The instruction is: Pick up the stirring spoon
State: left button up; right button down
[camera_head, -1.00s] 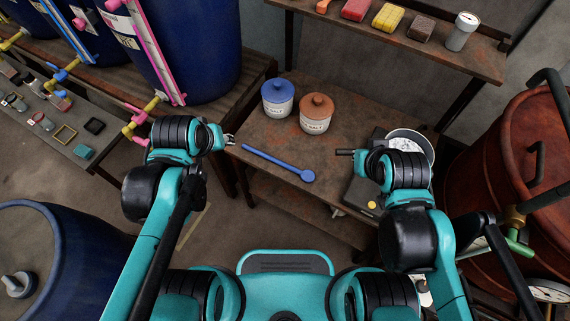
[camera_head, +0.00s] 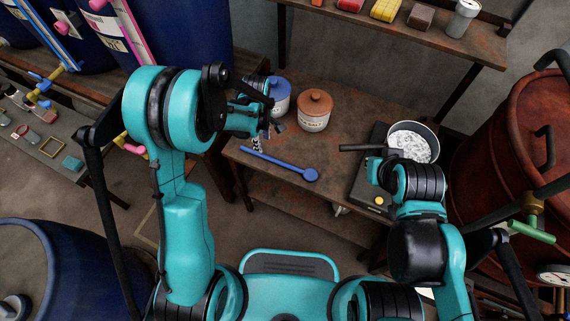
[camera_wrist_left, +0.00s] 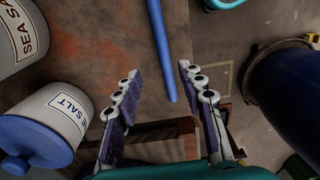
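The blue stirring spoon (camera_head: 290,166) lies on the brown table (camera_head: 330,195), its round bowl to the right and its handle running up-left. My left gripper (camera_head: 267,136) is over the handle end in the head view. In the left wrist view the open fingers of my left gripper (camera_wrist_left: 158,72) stand either side of the line of the spoon handle (camera_wrist_left: 162,45), with nothing gripped. Whether the fingers are level with the handle is hard to tell. My right arm is by the hot plate; its fingers are not clearly visible.
A blue-lidded salt jar (camera_head: 281,103) stands close behind my left gripper, with a brown-lidded jar (camera_head: 314,115) beside it. A pan (camera_head: 426,136) of white contents sits on a hot plate (camera_head: 363,194) at the right. The table between spoon and hot plate is clear.

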aim_at(262, 154)
pick_arm(q)
notch_tip(262, 154, down, 2)
jog(key=shift+f+b, duration=0.1)
jog(key=shift+b, duration=0.25)
jog(key=f, duration=0.1)
jog(key=f+b, duration=0.1)
jog(key=f, duration=0.1)
jog(key=f+b, duration=0.1)
jog(key=shift+s+a+f, duration=0.2)
jog(key=shift+s+a, duration=0.1)
jog(key=shift+a, duration=0.05)
jog(key=shift+f+b, duration=0.3)
jog(key=shift+f, duration=0.05)
jog(key=shift+r, duration=0.1)
jog(key=shift+c, duration=1.2)
grip_shut()
